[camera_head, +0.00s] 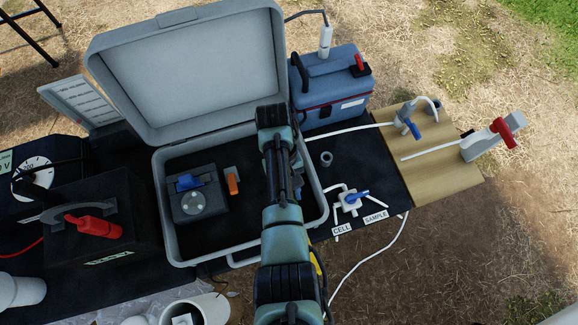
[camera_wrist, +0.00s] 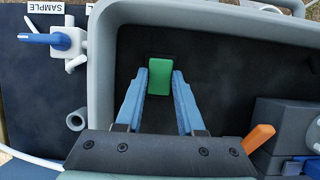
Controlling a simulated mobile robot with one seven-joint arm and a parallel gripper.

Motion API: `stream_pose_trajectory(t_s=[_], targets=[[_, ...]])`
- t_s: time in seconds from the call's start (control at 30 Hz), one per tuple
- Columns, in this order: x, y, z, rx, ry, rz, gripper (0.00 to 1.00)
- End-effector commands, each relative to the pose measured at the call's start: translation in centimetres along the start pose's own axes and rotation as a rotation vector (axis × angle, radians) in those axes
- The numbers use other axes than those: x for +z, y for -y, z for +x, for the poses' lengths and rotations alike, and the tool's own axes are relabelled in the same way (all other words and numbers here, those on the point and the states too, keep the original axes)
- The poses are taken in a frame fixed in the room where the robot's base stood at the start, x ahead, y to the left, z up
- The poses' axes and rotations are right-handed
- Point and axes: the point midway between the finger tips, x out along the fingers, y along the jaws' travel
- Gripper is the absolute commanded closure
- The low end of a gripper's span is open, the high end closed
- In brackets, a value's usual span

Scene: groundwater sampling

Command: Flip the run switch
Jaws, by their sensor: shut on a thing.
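My gripper (camera_wrist: 159,80) points down into the open grey case (camera_head: 168,243), with its two blue fingers on either side of a small green block (camera_wrist: 159,66) near the case wall. It is shut on this block. The block looks upright on the dark case floor; its lower part is hard to see. In the head view my arm hides the block and most of the gripper. An orange lever (camera_head: 232,184) stands beside a dark control box (camera_head: 183,207) with a blue part on top. The lever also shows in the wrist view (camera_wrist: 259,138). No label tells which part is the run switch.
The raised case lid (camera_head: 185,70) stands behind. A blue cooler box (camera_head: 330,85) is behind right. A valve with a blue handle (camera_head: 358,197), tubing and a short grey cylinder (camera_head: 326,158) lie right of the case.

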Motion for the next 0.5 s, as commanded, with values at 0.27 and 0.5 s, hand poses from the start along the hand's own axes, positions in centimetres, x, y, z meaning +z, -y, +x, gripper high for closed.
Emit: stream_pose_trajectory(t_s=[0.27, 0.5], targets=[[0.01, 0.02, 0.04, -0.001, 0.0, -0.001, 0.32], [-0.01, 0.0, -0.1, 0.0, -0.002, 0.0, 0.32]])
